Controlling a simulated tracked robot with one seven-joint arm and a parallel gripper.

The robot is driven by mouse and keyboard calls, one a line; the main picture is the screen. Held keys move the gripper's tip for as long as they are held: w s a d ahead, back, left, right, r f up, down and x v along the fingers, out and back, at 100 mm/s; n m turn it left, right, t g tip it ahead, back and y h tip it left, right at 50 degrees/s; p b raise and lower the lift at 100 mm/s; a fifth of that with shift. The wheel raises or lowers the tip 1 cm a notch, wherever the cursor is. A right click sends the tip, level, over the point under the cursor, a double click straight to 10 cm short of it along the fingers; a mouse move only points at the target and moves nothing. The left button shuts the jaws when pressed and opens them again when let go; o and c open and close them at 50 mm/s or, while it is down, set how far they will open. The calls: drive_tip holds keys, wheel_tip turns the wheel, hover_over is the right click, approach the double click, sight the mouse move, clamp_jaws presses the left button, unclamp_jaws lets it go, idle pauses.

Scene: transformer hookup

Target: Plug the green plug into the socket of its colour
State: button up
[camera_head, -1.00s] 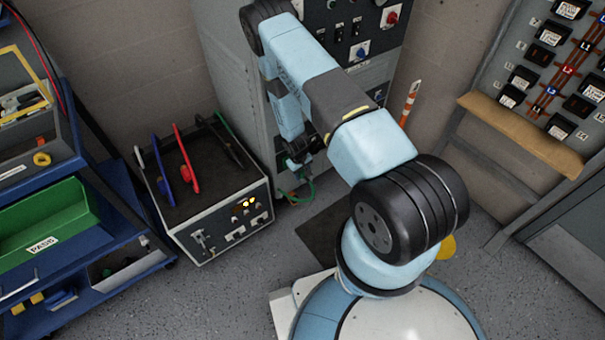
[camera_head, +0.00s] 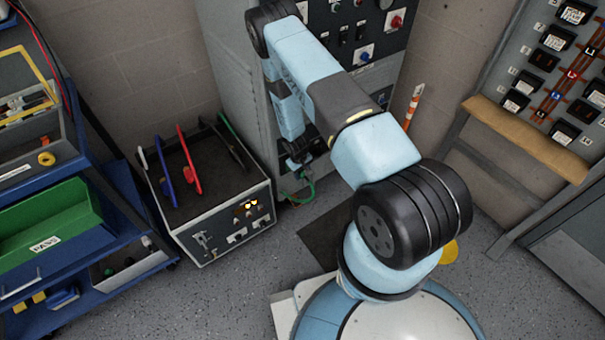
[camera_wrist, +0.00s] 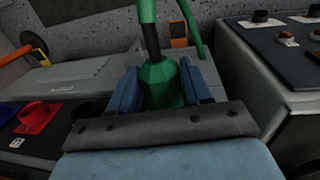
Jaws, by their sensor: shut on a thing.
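The green plug (camera_wrist: 163,90) is between the two blue fingers of my gripper (camera_wrist: 159,72) in the wrist view, and the gripper is shut on it. A green cable (camera_wrist: 147,12) runs from the plug to the top of the picture. In the head view my gripper (camera_head: 303,160) is low in front of the grey cabinet, and the green cable (camera_head: 307,190) hangs beside it. In the wrist view a red socket (camera_wrist: 37,117) and part of a blue socket (camera_wrist: 7,112) show at the left. I cannot make out a green socket.
The grey cabinet (camera_head: 238,75) stands behind my arm. A box with coloured leads on top (camera_head: 225,222) stands at left on the floor. A blue cart (camera_head: 120,215) is further left. A panel (camera_head: 560,60) with a wooden ledge (camera_head: 525,140) is at right.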

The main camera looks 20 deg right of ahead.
drive_tip(key=shift+w+a, duration=0.1)
drive_tip(key=shift+w, duration=0.1)
drive_tip(key=o, duration=1)
drive_tip(key=shift+o, duration=0.7)
drive_tip(key=shift+o, duration=0.8)
drive_tip(key=shift+r, duration=0.15)
drive_tip(key=shift+s+a+r, duration=0.1)
drive_tip(key=shift+a+r, duration=0.1)
drive_tip(key=shift+r, duration=1.45)
drive_tip(key=shift+s+a+r, duration=0.1)
drive_tip(key=shift+a+r, duration=0.1)
drive_tip(key=shift+r, duration=1.45)
drive_tip(key=shift+r, duration=0.1)
wheel_tip(320, 180, up, 13)
drive_tip(key=a, duration=0.1)
drive_tip(key=shift+s+a+r, duration=0.2)
drive_tip(key=shift+a, duration=0.15)
